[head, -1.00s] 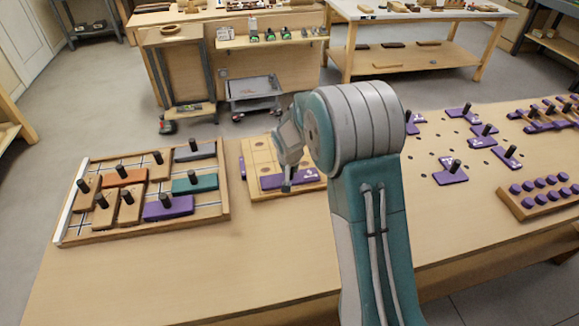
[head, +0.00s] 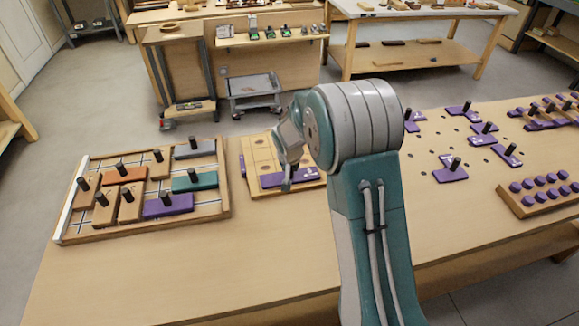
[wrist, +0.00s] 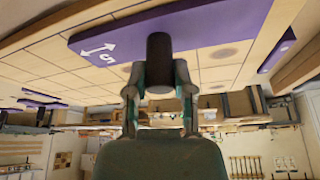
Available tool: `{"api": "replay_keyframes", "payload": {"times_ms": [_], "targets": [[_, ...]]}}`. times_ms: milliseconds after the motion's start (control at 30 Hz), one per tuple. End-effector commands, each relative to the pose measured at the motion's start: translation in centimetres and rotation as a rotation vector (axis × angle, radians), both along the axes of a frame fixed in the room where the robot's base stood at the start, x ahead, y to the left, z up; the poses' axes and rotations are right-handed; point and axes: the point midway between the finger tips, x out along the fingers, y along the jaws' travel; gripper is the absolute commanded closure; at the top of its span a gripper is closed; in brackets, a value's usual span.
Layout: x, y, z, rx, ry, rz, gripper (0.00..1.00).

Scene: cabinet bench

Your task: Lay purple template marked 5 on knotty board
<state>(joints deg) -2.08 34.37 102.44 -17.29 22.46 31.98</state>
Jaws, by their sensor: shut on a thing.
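The purple template marked 5 (wrist: 205,27) shows a white 5 and a double-headed arrow in the wrist view. My gripper (wrist: 158,90) is shut on its dark upright knob (wrist: 159,52), one finger on each side. In the head view my gripper (head: 287,184) is over the near part of the knotty board (head: 258,152), a pale board with round spots and grid lines. The template (head: 272,181) lies flat over that near part. My arm hides some of the board's right side. I cannot tell whether the template touches the board.
A gridded board (head: 100,229) with orange, tan, grey, teal and purple knobbed pieces stands to the left. Several purple templates (head: 451,174) lie on the bench at right, beside a wooden rack of purple pegs (head: 533,206). The bench front (head: 240,265) is clear.

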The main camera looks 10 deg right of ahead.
Motion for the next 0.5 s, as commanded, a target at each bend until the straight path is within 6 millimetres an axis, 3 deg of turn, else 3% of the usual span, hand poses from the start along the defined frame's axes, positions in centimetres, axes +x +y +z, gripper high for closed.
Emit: {"api": "replay_keyframes", "payload": {"times_ms": [367, 400, 467, 500], "targets": [[0.01, 0.00, -0.08, 0.000, 0.000, 0.000, 1.00], [0.01, 0.00, -0.08, 0.000, 0.000, 0.000, 0.59], [0.01, 0.00, -0.08, 0.000, 0.000, 0.000, 0.32], [0.01, 0.01, -0.08, 0.000, 0.000, 0.000, 0.28]]}}
